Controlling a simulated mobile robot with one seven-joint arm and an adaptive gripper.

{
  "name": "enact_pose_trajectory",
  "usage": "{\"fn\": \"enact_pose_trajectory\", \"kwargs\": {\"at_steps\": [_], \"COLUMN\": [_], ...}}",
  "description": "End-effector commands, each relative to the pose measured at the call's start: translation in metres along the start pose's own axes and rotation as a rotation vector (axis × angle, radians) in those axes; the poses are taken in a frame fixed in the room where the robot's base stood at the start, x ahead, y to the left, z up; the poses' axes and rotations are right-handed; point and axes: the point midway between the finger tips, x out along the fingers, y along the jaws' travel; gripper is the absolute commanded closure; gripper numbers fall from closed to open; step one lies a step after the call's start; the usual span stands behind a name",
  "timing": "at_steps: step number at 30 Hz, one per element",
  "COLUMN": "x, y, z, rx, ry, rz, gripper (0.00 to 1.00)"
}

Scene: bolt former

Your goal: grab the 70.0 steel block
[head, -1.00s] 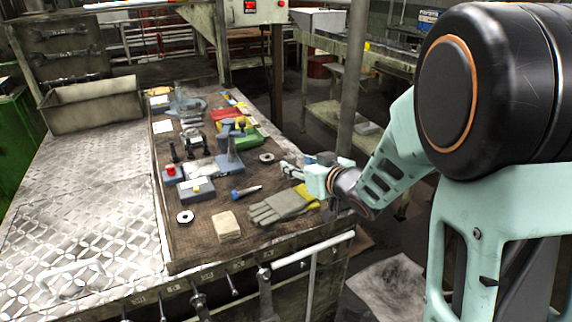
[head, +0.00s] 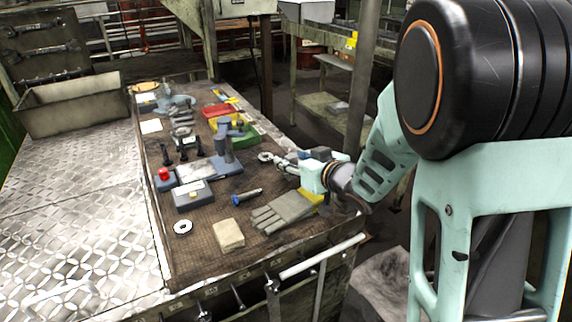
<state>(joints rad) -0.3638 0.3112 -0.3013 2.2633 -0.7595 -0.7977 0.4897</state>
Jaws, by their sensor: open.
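No 70.0 marking is readable in the head view, so I cannot tell which piece is the 70.0 steel block. Candidates on the brown mat (head: 255,190) include a flat pale metal piece (head: 196,171) and an upright grey block (head: 229,150) on a blue-grey base (head: 224,166). My gripper (head: 280,160) is over the right part of the mat, to the right of these pieces. It is open, with nothing seen between its fingers. It is small in the picture, and its fingertips are close to a dark ring (head: 265,157).
Red and green trays (head: 216,110) lie farther back. A post (head: 362,80) stands behind my arm.

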Motion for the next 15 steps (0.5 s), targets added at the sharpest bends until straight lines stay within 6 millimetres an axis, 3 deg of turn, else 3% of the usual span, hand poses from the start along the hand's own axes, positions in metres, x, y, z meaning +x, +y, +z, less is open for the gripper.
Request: {"fn": "enact_pose_trajectory", "kwargs": {"at_steps": [11, 15], "x": [-0.0012, -0.0012], "y": [0.0015, 0.0014], "z": [0.0031, 0.003], "rx": [0.0, 0.0], "ry": [0.0, 0.0], "rz": [0.0, -0.001], "gripper": [0.58, 0.7]}}
